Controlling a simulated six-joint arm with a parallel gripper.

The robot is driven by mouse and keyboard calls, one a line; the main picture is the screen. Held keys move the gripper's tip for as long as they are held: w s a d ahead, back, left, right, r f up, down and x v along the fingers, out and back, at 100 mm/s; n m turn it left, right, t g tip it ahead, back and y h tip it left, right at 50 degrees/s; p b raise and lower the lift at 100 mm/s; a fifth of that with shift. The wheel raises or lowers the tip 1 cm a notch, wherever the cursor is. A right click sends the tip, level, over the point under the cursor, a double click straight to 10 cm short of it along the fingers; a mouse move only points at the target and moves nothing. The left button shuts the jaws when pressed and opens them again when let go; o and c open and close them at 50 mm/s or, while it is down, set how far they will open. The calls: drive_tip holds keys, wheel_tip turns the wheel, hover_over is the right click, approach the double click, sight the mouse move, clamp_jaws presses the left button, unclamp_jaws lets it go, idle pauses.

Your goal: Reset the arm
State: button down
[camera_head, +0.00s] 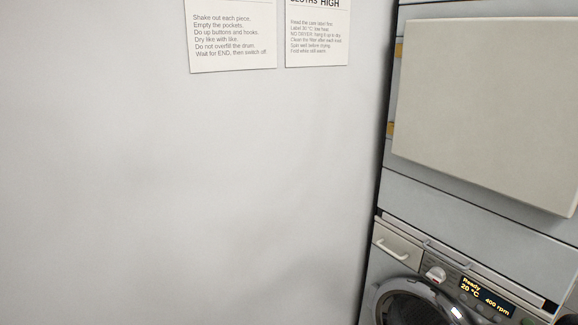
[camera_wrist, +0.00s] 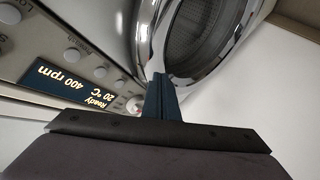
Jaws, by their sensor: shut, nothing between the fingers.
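My gripper (camera_wrist: 160,92) shows only in the wrist view, at the lower middle. Its dark blue fingers are together with nothing between them. Behind them is the washing machine's front, turned on its side in this view, with a display (camera_wrist: 72,88) reading "Ready 20 °C 400 rpm". The round chrome door (camera_wrist: 172,45) is beyond the fingertips. I cannot tell whether the fingers touch the machine. The arm and gripper do not show in the head view.
In the head view the washer's display (camera_head: 487,296) and door ring (camera_head: 412,300) are at lower right. A pale flat panel (camera_head: 487,105) is above them. Two printed notices (camera_head: 233,35) (camera_head: 317,40) hang on the bare wall (camera_head: 180,180), whose left side is clear.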

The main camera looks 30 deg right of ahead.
drive_tip(key=s+a+f+m+g+y, duration=0.3)
drive_tip(key=s+a+f+g, duration=0.15)
drive_tip(key=f, duration=0.35)
drive_tip(key=s+a+f+m+g+y, duration=0.2)
drive_tip(key=s+a+f+m+g, duration=0.1)
drive_tip(key=s+a+f+m, duration=0.25)
drive_tip(key=s+a+f+m+g+y, duration=0.1)
drive_tip(key=s+a+m+g+y, duration=0.2)
drive_tip(key=a, duration=0.7)
drive_tip(key=s+a+y, duration=0.3)
drive_tip(key=a+y, duration=0.2)
drive_tip(key=a, duration=0.5)
drive_tip(key=w+a+r+n+h, duration=0.1)
drive_tip(key=w+a+r+n, duration=0.6)
drive_tip(key=w+a+r, duration=0.65)
drive_tip(key=w+a+r+n+h, duration=0.1)
drive_tip(key=w+a+r+n, duration=0.8)
drive_tip(key=a, duration=0.7)
wheel_tip(320, 180, up, 16)
drive_tip(key=w+m+p, duration=0.1)
drive_tip(key=m+p, duration=0.1)
drive_tip(key=p, duration=1.3)
drive_tip(key=shift+w+d+m+t, duration=0.15)
drive_tip(key=shift+d+m+t, duration=0.1)
drive_tip(key=shift+m+t, duration=0.15)
